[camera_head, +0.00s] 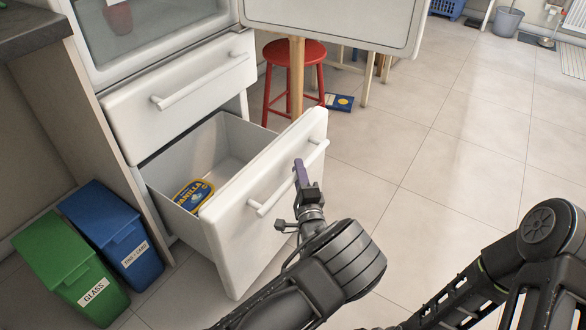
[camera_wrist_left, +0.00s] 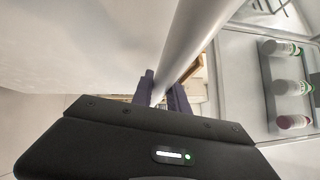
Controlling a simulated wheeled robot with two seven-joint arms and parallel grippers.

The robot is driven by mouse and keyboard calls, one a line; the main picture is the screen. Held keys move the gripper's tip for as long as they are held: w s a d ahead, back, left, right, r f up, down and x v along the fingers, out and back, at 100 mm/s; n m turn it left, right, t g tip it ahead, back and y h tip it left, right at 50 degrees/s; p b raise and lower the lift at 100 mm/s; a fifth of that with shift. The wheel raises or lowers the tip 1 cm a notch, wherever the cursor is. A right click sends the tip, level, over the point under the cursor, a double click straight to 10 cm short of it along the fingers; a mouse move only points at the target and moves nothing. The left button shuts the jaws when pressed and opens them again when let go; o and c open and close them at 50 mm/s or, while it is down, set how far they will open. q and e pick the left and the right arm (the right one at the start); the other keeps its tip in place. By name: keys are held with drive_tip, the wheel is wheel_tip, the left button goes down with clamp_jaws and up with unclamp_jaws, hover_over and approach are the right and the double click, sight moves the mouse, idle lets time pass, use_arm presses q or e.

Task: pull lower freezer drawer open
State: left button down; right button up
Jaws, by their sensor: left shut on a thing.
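The lower freezer drawer (camera_head: 277,178) is pulled well out of the white cabinet, and its inside shows. A blue and yellow tub labelled vanilla (camera_head: 194,195) lies in it. My left gripper (camera_head: 300,174) is at the right part of the drawer's bar handle (camera_head: 266,205). In the left wrist view its purple fingers (camera_wrist_left: 162,95) stand on either side of the white handle bar (camera_wrist_left: 190,48), shut on it. My right arm shows at the lower right of the head view, but its gripper does not.
An open white door (camera_head: 335,22) juts out above. Green (camera_head: 72,262) and blue (camera_head: 114,235) bins stand left of the drawer. A red stool (camera_head: 294,55) stands behind it. The tiled floor (camera_head: 450,165) to the right is clear.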

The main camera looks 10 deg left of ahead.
use_arm(q)
drive_tip(key=c, duration=1.3)
unclamp_jaws()
drive_tip(key=p+v, duration=0.2)
drive_tip(key=v, duration=0.5)
drive_tip(key=shift+s+d, duration=0.15)
drive_tip(key=shift+s, duration=0.2)
drive_tip(key=shift+f, duration=0.1)
